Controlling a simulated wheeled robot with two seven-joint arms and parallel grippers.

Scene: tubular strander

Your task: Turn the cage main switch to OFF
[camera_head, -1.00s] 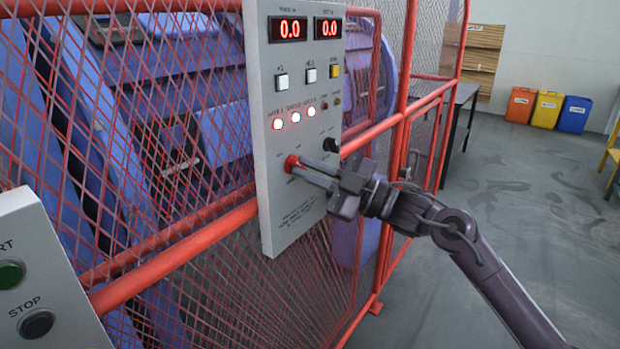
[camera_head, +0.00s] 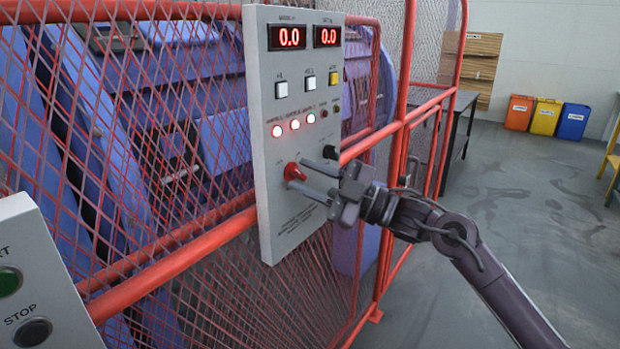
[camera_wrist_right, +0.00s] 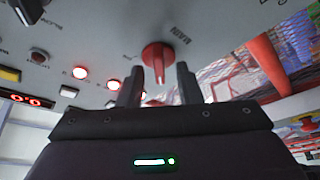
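The cage main switch is a red rotary knob (camera_head: 293,171) low on the grey control panel (camera_head: 290,215). In the right wrist view the red knob (camera_wrist_right: 158,60) sits between the two finger tips, with its handle pointing toward the gripper. My right gripper (camera_head: 314,178) is in front of the panel with its fingers apart, one on either side of the knob; gaps show between knob and fingers. In the right wrist view the fingers (camera_wrist_right: 158,82) stand open. My left gripper is not in view.
A black knob (camera_head: 330,152) sits just right of the red one. Lit red lamps (camera_head: 295,125), push buttons and displays are above. Red mesh fencing (camera_head: 180,250) surrounds the panel. A start/stop box (camera_head: 45,290) is at lower left.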

